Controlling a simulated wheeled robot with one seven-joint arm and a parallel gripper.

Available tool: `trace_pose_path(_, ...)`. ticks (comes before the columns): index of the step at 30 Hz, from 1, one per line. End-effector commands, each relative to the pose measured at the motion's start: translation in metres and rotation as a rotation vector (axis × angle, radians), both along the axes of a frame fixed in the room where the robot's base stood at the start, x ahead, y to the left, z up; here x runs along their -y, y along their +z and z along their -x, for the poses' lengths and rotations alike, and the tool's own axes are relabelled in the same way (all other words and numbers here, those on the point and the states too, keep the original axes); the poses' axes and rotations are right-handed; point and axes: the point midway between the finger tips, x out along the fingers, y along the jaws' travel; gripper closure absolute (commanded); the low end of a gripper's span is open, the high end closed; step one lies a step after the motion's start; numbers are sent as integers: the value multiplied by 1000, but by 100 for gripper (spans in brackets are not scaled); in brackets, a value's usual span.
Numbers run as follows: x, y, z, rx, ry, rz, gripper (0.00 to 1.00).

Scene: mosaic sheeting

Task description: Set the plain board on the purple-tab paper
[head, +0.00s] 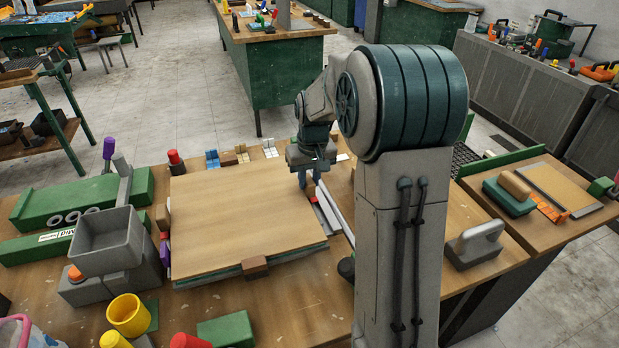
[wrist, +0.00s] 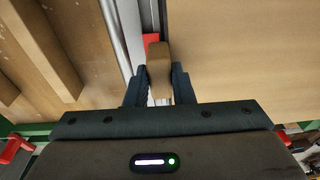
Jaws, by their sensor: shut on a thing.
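A large plain wooden board (head: 235,222) lies flat on a low stack with grey-green edges, left of centre in the head view. It also shows at the right in the wrist view (wrist: 245,50). My gripper (head: 309,182) is at the board's right edge, pointing down. In the wrist view my gripper (wrist: 159,88) is shut on a small tan wooden block (wrist: 158,66) beside the board edge. A purple piece (head: 165,252) shows at the board's left edge; I cannot tell whether it is a paper tab. Any paper under the board is hidden.
A brown block (head: 255,267) sits at the board's front edge. A grey open box (head: 105,240) stands at left and a yellow cup (head: 128,315) in front. Light metal strips (head: 335,213) lie right of the board.

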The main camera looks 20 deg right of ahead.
Motion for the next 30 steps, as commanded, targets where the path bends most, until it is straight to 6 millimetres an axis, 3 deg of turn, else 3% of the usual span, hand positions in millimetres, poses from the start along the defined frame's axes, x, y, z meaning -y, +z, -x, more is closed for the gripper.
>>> trace_pose_path(27, 0, -9, 0, 2, -1, -1, 100)
trace_pose_path(28, 0, -8, -1, 2, -1, -1, 70)
trace_pose_path(30, 0, -8, 0, 2, -1, -1, 53)
